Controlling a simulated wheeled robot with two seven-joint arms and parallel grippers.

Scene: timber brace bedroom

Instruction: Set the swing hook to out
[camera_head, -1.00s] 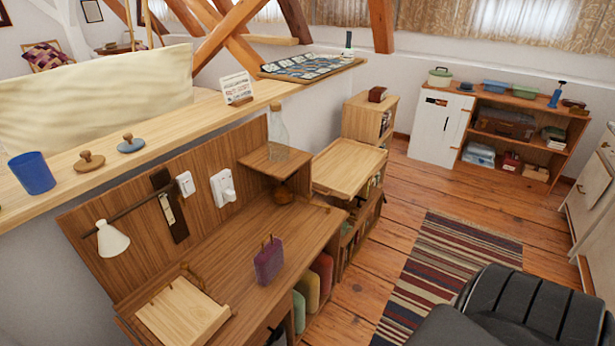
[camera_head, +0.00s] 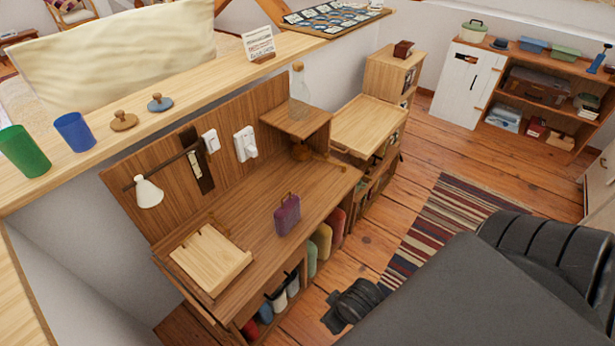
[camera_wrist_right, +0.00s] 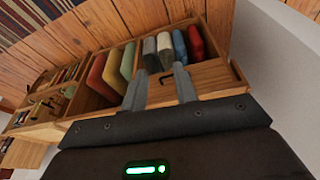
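A small dark hook-shaped piece (camera_wrist_right: 160,76), which looks like the swing hook, shows on the pale wooden edge of the desk in the right wrist view. Which way it is turned is hard to tell. My right gripper (camera_wrist_right: 160,70) is open, with its two grey fingers apart on either side of the hook in that picture. Whether they touch it cannot be told. In the head view my right arm comes in from the lower right, and its dark end is near the desk's front. I cannot make out the hook clearly there. My left gripper is not in view.
The wooden desk (camera_head: 320,182) carries a purple bag-shaped object (camera_head: 287,216) and a sloped wooden board (camera_head: 207,262). A white lamp (camera_head: 149,193) hangs from its back panel. Several coloured items stand in compartments below (camera_wrist_right: 118,68). A striped rug (camera_head: 432,225) lies on the floor.

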